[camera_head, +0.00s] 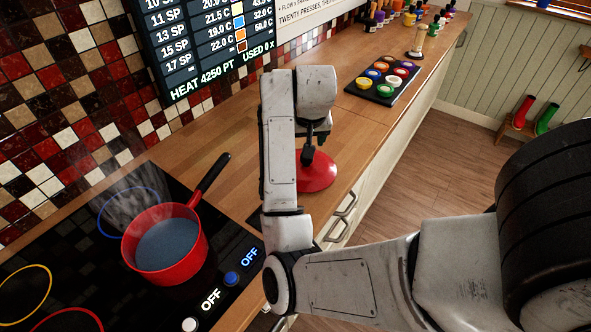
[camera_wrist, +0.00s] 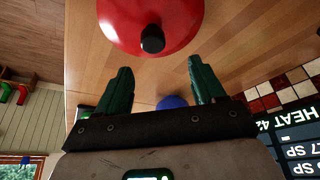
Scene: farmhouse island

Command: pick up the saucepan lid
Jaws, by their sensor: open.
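The saucepan lid (camera_head: 322,174) is red and round and lies on the wooden counter, partly hidden behind my arm and gripper in the head view. In the wrist view the lid (camera_wrist: 175,15) fills the top middle, its black knob (camera_wrist: 152,40) facing the camera. My gripper (camera_wrist: 159,67) is open, its two green fingers apart with nothing between them. The knob lies just beyond the fingertips, roughly in line with the gap. In the head view my gripper (camera_head: 314,138) hangs over the lid, and its fingers are hard to make out.
A red saucepan (camera_head: 166,240) of steaming liquid stands on the black hob (camera_head: 65,262) at left, its handle towards the counter. A paint palette (camera_head: 383,82) lies farther along the counter, with bottles beyond. A blue round thing (camera_wrist: 172,102) shows behind my fingers.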

